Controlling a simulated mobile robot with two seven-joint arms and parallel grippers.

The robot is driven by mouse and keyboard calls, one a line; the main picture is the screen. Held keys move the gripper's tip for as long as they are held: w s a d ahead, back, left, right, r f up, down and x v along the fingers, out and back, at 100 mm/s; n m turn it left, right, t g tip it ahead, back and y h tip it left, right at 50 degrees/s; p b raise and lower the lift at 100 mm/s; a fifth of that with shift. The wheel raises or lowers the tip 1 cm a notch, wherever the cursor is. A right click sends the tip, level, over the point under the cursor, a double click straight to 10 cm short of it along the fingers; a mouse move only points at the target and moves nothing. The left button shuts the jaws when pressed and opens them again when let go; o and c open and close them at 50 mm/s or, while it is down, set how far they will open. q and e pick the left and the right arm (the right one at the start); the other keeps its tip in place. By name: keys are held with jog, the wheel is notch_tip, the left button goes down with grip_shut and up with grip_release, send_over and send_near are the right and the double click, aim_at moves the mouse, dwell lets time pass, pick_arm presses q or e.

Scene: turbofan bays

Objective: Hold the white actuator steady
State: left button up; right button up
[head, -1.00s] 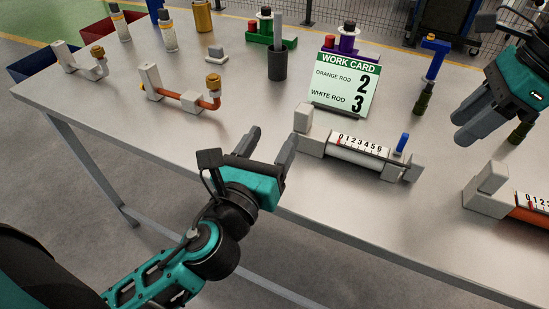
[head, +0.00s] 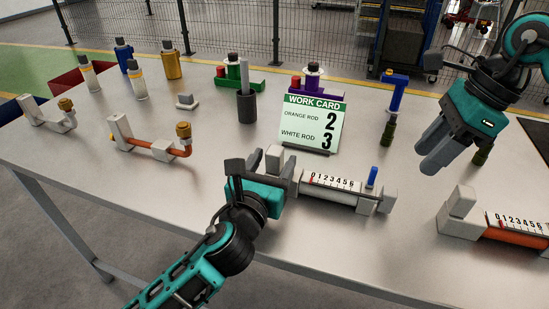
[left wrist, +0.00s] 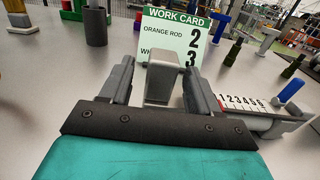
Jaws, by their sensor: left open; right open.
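The white actuator (head: 331,190) lies on the table in front of the work card. It has a numbered scale, a white rod, a blue lever (head: 372,177) at its right end and a grey upright block (head: 273,158) at its left end. My left gripper (head: 273,170) is open at that left block. In the left wrist view the block (left wrist: 166,80) stands between the two open fingers, with no clear contact on either side. My right gripper (head: 432,155) is open and empty above the table, to the right of the actuator.
The green work card (head: 313,122) reads orange rod 2, white rod 3. An orange-rod actuator (head: 513,229) lies at the right. A dark cup (head: 246,104), bottles and pipe pieces stand further back and left. The table's front edge is clear near my left arm.

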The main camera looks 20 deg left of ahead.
pick_arm(q)
jog(key=shift+w, duration=0.75)
jog(key=shift+c, duration=0.2)
grip_shut()
